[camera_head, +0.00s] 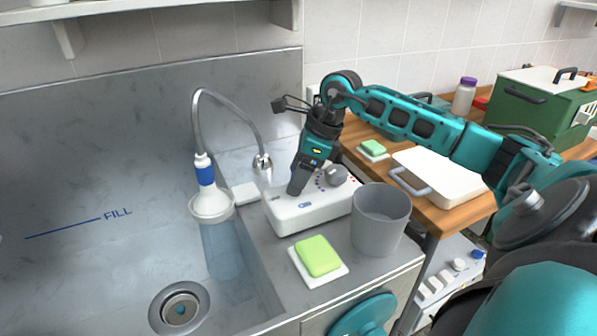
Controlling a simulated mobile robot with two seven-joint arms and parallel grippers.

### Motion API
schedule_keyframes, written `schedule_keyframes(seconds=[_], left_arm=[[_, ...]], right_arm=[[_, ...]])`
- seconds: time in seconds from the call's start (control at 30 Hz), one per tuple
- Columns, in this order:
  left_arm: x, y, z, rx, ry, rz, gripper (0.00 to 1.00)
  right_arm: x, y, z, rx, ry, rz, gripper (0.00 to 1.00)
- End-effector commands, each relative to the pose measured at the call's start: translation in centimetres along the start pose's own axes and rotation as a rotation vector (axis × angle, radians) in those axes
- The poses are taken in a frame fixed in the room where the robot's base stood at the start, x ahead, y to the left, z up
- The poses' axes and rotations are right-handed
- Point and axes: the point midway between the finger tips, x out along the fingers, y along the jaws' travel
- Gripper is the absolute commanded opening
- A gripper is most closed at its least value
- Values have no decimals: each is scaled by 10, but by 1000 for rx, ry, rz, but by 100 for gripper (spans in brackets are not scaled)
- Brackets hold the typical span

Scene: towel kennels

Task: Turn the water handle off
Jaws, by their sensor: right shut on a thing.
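A white control box (290,216) stands on the counter beside the steel tub. My right gripper (295,188) points down at the left part of its top and is shut on the water handle, which its fingers mostly hide. A grey round knob (336,173) with red and blue dots around it sits just right of the fingers. A white shower head (212,204) with a blue grip hangs from a curved metal hose over the tub. A pale blue stream (222,248) shows below it. My left gripper is not in view.
A grey bucket (380,222) and a green sponge (318,255) on a white dish stand close in front of the box. The tub (100,150) has a drain (180,306). A wooden table (448,215) at right holds a white lidded box (440,174) and a green kennel (540,112).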

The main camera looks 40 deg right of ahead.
Motion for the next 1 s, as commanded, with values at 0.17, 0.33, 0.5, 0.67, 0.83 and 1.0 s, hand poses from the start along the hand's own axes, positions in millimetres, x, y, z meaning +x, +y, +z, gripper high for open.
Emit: schedule_keyframes(seconds=[0.17,0.33,0.5,0.67,0.83,1.0], left_arm=[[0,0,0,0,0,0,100],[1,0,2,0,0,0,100],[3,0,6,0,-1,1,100],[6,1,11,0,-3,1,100],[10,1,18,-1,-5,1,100],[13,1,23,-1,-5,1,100]], right_arm=[[0,0,0,2,0,-1,38],[0,0,0,29,1,-14,38],[0,1,0,102,0,-44,38],[1,2,0,214,0,-91,38],[1,2,0,360,-1,-154,38],[1,3,1,508,-3,-215,38]])
